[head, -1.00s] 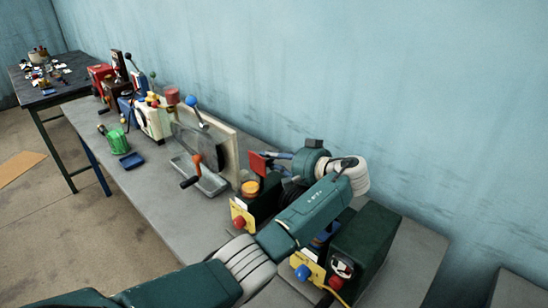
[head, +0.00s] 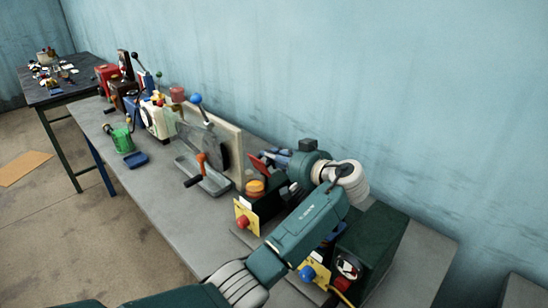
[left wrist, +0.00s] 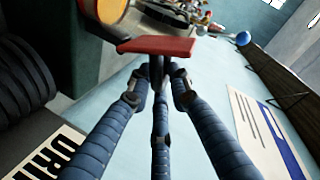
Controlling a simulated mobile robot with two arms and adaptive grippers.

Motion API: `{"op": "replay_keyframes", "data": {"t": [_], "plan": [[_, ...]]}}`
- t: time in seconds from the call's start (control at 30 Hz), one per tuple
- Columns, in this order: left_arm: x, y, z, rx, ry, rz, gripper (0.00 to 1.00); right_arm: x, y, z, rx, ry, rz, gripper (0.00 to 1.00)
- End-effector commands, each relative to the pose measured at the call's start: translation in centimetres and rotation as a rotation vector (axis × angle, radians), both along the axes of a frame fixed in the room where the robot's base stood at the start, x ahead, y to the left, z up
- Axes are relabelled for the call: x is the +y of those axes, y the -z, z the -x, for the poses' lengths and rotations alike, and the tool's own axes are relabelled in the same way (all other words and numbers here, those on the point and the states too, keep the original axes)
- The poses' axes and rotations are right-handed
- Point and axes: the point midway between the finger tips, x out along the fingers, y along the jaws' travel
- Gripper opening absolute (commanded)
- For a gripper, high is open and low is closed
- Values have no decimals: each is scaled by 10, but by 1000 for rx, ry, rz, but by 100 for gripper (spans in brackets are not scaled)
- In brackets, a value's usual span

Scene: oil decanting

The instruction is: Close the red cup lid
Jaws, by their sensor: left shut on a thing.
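The red lid (head: 257,164) stands open and tilted above a dark box with a round orange part (head: 255,187). My left gripper (head: 268,158) reaches it from the right in the head view. In the left wrist view, the red lid (left wrist: 158,46) is a flat plate at the tips of my blue left fingers (left wrist: 160,72), which are shut on its edge. The orange round part (left wrist: 108,8) shows beside it at the upper left. The lid's far side and the inside below it are hidden. My right gripper is not in view.
A yellow plate with a red button (head: 243,222) is on the near side of the dark box. A dark green box (head: 372,245) stands to the right, under my arm. The table's front strip (head: 170,215) is clear.

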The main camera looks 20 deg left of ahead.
Motion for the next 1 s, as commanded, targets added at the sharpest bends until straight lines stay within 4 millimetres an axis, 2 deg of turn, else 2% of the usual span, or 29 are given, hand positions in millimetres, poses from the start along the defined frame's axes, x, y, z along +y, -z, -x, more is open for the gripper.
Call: {"op": "replay_keyframes", "data": {"t": [0.1, 0.13, 0.2, 0.57, 0.67, 1.0], "plan": [[3, -3, 0, -3, -5, -5, 0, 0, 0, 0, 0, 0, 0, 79], [3, -3, 0, -3, -5, -5, 25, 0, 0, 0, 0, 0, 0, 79], [3, -2, 0, -2, -4, -4, 35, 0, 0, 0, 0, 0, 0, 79], [-4, -2, 2, 0, -1, -1, 35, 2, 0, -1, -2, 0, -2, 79], [-16, -5, 7, -2, 2, 0, 35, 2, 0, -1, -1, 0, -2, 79], [-75, -25, 38, 0, -2, 0, 35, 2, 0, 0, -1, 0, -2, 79]]}}
